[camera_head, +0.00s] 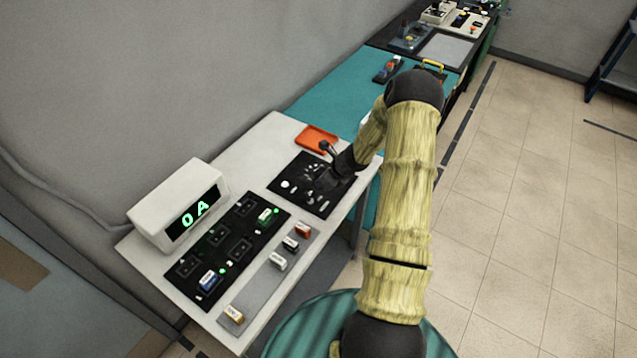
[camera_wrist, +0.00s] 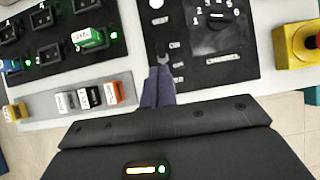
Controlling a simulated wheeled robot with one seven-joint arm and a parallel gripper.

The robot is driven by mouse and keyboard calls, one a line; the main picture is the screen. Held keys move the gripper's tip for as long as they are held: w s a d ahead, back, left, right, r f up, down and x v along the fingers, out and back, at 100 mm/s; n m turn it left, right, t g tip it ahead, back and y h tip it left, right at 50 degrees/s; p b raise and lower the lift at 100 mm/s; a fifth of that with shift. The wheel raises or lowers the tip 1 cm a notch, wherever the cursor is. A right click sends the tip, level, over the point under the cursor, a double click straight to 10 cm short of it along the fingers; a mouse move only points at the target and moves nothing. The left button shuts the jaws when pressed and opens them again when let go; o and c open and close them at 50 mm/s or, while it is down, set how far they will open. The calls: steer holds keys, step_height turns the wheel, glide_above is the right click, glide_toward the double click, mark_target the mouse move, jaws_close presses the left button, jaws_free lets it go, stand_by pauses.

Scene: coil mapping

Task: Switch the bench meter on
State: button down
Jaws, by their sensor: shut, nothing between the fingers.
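The bench meter (camera_head: 180,205) is a white box at the left of the bench, its dark display lit green with "0 A". A black control panel (camera_head: 290,194) lies on the bench to its right. In the wrist view this panel (camera_wrist: 240,65) carries a numbered dial, a white round spot and a small grey lever (camera_wrist: 164,60). My gripper (camera_wrist: 160,70) is shut and empty, its fingertips at or just short of this lever; I cannot tell whether they touch. In the head view my arm hides part of the panel.
A black slotted board (camera_head: 240,232) holds a green block (camera_head: 268,216) and a blue block (camera_head: 212,279). Several more blocks lie on a grey strip (camera_head: 262,290) in front. The wrist view shows a red button on a yellow box (camera_wrist: 295,45).

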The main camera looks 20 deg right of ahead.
steer(key=r, duration=0.1)
steer(key=s+r+p, duration=0.1)
steer(key=r, duration=0.1)
steer(key=shift+d, duration=0.15)
steer(key=shift+w, duration=0.15)
steer(key=s+a+r+n+g+b, duration=0.1)
steer(key=s+a+r+n+b, duration=0.1)
steer(key=s+a+r+n, duration=0.45)
steer(key=s+a+r+n+g+b, duration=0.1)
steer(key=s+a+r+n+b, duration=0.15)
steer(key=a+n, duration=0.45)
steer(key=s+a+r+n+h+b, duration=0.1)
steer(key=s+r+n+b, duration=0.1)
steer(key=s+n, duration=0.5)
steer(key=s+a+r+n+h+b, duration=0.1)
steer(key=s+r+n+h+b, duration=0.1)
steer(key=s+n, duration=0.5)
steer(key=shift+s+a+r+n+g+b, duration=0.15)
steer(key=shift+a+r+n+g+b, duration=0.2)
steer(key=shift+n, duration=0.7)
